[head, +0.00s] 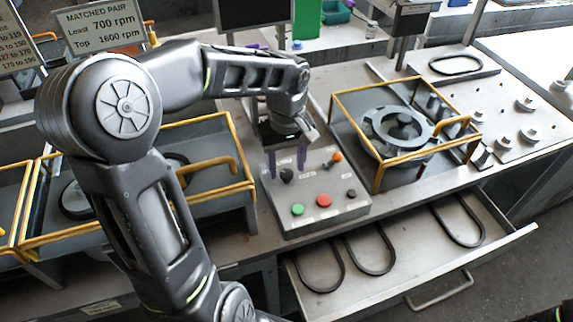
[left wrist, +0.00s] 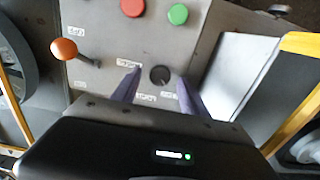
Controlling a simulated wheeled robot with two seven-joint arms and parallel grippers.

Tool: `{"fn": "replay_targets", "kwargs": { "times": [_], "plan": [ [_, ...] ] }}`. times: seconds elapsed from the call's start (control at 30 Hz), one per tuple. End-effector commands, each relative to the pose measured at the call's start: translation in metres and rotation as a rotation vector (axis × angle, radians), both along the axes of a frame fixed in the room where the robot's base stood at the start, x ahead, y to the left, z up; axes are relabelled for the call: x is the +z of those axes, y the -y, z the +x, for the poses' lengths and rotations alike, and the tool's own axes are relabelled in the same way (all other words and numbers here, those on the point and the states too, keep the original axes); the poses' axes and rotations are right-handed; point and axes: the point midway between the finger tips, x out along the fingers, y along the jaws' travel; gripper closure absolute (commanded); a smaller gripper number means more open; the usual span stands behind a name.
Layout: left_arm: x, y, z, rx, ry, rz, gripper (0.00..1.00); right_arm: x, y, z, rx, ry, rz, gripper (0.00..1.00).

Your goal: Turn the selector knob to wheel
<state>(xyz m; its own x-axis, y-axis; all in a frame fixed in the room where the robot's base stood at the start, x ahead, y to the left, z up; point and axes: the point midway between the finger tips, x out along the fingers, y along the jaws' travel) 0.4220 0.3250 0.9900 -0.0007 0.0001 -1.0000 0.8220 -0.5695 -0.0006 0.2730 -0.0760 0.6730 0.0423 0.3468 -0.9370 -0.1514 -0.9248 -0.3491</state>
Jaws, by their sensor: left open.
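The selector knob (head: 287,175) is a small black knob on the grey control box (head: 328,214), at its left rear in the head view. In the left wrist view the dark round knob (left wrist: 160,75) has small white labels around it, too blurred to read. My left gripper (head: 287,170) is open and points down, with its purple fingers on either side of the knob. In the left wrist view its fingers (left wrist: 158,84) flank the knob with gaps visible. I cannot tell the pointer's direction. My right gripper is not in view.
The box also carries a green button (head: 297,210), a red button (head: 323,201), an orange-tipped lever (head: 336,157) and another black knob (head: 351,194). A yellow-framed bay with a grey wheel (head: 378,124) stands right. An open drawer (head: 412,283) with belts is in front.

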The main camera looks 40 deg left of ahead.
Motion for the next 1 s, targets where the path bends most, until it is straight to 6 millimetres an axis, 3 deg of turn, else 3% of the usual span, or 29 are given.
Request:
{"fn": "replay_targets", "kwargs": {
  "times": [0.13,0.4,1.0],
  "plan": [
    [-0.0095,0.0006,-0.0003,-0.002,-0.001,-0.001,0.48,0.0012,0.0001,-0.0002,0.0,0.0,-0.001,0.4],
    [-0.0103,0.0004,0.0,-0.001,0.001,-0.001,0.5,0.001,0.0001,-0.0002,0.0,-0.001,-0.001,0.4],
    [-0.0099,0.0003,0.0,-0.001,0.001,-0.001,0.99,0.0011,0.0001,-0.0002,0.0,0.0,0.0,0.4]
  ]
}}
